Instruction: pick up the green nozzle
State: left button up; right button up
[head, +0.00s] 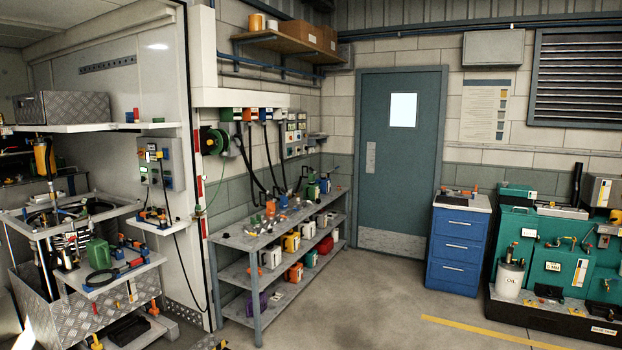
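I cannot make out for certain which item is the green nozzle; the small parts are too far off to tell apart. Small coloured parts, some orange and some pale, lie on the top of the grey metal shelf unit (235,240) in the middle left. Green containers (313,190) stand at that shelf's far end. A green can (97,254) stands on the workbench at the left. Neither of my grippers shows in the head view.
A blue drawer cabinet (457,248) and a teal machine (535,262) stand at the right. A grey door (398,160) is shut. The concrete floor (375,295) in the middle is clear.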

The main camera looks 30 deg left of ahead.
aim_at(311, 176)
jog(key=u, duration=1.35)
